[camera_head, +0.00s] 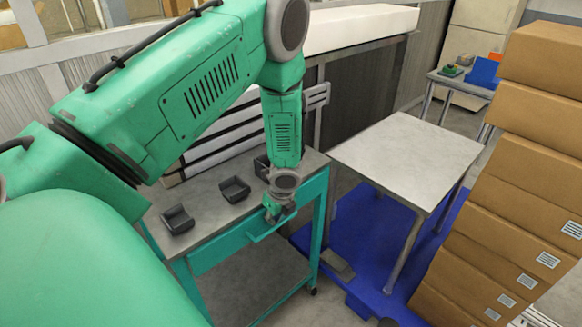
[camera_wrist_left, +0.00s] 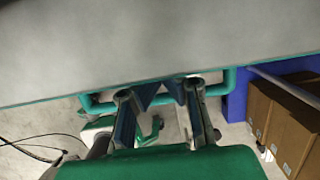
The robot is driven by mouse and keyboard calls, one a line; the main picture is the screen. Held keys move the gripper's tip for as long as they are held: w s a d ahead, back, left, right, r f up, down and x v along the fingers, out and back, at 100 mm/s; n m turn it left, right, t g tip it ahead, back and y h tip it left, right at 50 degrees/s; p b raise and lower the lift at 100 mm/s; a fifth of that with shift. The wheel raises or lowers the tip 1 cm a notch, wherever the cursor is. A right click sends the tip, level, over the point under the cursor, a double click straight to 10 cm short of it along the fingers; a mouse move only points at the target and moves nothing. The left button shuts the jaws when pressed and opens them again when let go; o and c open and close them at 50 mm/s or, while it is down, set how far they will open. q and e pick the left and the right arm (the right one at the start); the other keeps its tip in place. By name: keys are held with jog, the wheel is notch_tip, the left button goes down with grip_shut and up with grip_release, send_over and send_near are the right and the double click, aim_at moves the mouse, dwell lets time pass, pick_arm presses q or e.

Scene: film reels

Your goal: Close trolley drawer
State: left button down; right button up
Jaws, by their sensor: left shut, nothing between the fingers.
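The green trolley (camera_head: 318,215) stands left of centre in the head view, with a grey worktop. Its green drawer front (camera_head: 215,252) is under the near edge of the top, with a green bar handle (camera_head: 262,237). The handle also shows in the left wrist view (camera_wrist_left: 100,107). How far the drawer stands out is hard to tell. My left gripper (camera_head: 278,212) is shut and empty, low at the trolley's front by the right part of the handle. In the left wrist view its fingertips (camera_wrist_left: 163,92) overlap the handle; contact is unclear. My right gripper is not in view.
Black trays (camera_head: 235,190) sit on the trolley top. A grey table (camera_head: 405,155) stands on a blue platform (camera_head: 350,235) to the right. Stacked cardboard boxes (camera_head: 500,240) fill the right side. Some floor is clear in front of the trolley.

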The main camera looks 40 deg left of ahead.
pick_arm(q)
jog(key=shift+a+r+p, duration=0.3)
jog(key=shift+a, duration=0.45)
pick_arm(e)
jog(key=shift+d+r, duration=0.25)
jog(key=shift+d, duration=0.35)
pick_arm(q)
jog(key=shift+a, duration=0.25)
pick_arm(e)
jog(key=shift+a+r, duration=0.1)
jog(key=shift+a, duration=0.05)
pick_arm(q)
jog(key=shift+w+d+r+p, duration=0.1)
jog(key=shift+r+p, duration=0.35)
jog(key=shift+p, duration=0.05)
jog(key=p+v, duration=0.7)
jog(key=v, duration=0.2)
jog(key=shift+d+p, duration=0.3)
jog(key=shift+d, duration=0.05)
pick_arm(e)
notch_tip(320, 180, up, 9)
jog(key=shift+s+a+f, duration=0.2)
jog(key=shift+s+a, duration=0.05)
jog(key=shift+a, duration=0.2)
